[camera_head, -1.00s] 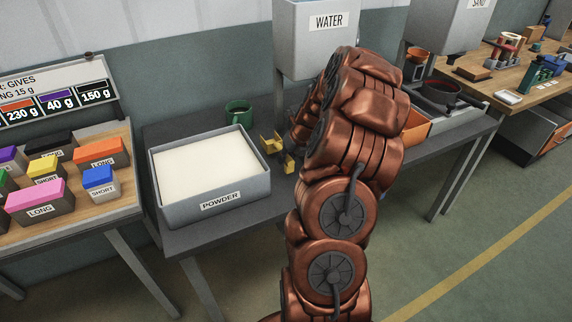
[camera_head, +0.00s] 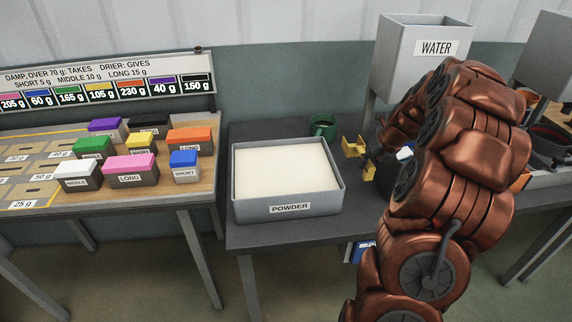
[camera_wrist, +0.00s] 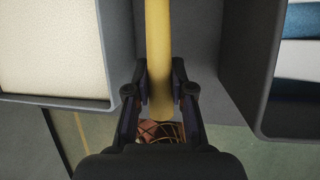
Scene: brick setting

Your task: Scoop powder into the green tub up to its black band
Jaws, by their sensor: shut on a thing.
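My gripper (camera_wrist: 160,95) is shut on the yellow handle of the scoop (camera_wrist: 159,45) in the wrist view. In the head view the yellow scoop (camera_head: 354,147) shows just right of the powder bin, its far end near the green tub; most of my gripper is hidden behind my arm. The green tub (camera_head: 323,126) stands on the dark table behind the bin's right rear corner. Its black band and inside cannot be made out. The grey powder bin (camera_head: 290,209) is full of pale powder (camera_head: 285,168); its edge also shows at left in the wrist view (camera_wrist: 60,101).
The grey water tank (camera_head: 425,60) stands at the back right. A dark container (camera_wrist: 248,80) with blue and white things inside lies right of the scoop. A bench (camera_head: 205,183) with labelled coloured blocks stands left. My arm covers much of the table's right side.

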